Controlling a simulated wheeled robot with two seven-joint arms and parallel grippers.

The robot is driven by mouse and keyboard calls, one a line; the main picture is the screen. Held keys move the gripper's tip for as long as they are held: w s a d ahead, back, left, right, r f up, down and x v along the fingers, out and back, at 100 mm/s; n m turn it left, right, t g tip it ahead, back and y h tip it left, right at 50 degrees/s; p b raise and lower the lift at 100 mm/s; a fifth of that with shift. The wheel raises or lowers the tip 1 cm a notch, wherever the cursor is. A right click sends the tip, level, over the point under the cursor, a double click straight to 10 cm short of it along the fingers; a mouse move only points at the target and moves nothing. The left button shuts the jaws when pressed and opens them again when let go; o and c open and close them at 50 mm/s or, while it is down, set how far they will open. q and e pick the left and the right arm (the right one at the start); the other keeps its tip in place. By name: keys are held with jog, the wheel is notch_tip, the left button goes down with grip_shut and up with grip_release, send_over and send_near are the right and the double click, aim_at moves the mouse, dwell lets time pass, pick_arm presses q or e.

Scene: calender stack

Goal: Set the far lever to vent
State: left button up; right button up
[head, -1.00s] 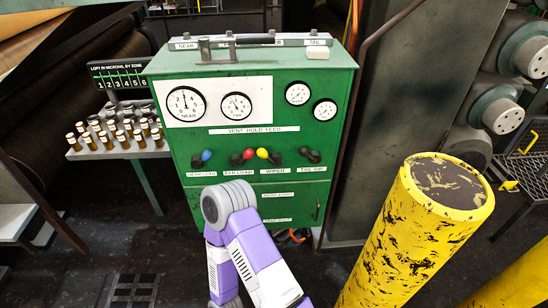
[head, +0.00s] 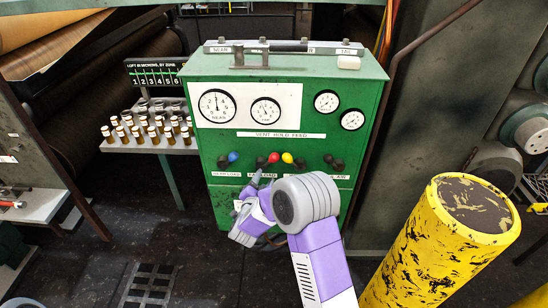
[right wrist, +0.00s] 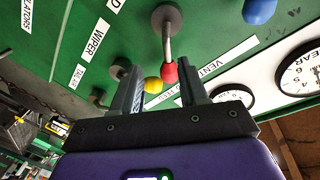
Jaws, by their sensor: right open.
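The far load lever has a red knob (head: 273,157) on the green cabinet (head: 375,95), just left of the yellow wiper knob (head: 287,158). In the right wrist view the red knob (right wrist: 170,73) hangs on a metal rod from a round pivot and shows between the open fingers. My right gripper (head: 262,182) is in front of the cabinet, just below the red knob. It is open and empty; in the right wrist view its fingertips (right wrist: 160,80) point at the lever. The vent label (head: 282,135) runs above the levers. My left gripper is out of view.
A blue knob (head: 233,157) sits to the left and a dark tail air lever (head: 334,163) to the right. A yellow post (head: 440,245) stands at front right. A rack of small jars (head: 150,130) is left of the cabinet.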

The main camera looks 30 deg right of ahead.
aim_at(272, 161)
jog(key=r, duration=0.1)
jog(key=d+r+m+h, duration=0.1)
jog(key=r, duration=0.1)
jog(key=shift+w+d+m, duration=0.15)
jog(key=shift+d+m, duration=0.15)
jog(key=x, duration=0.7)
jog(key=shift+f+b, duration=0.15)
jog(key=shift+b, duration=0.2)
jog(key=shift+c, duration=0.3)
grip_shut()
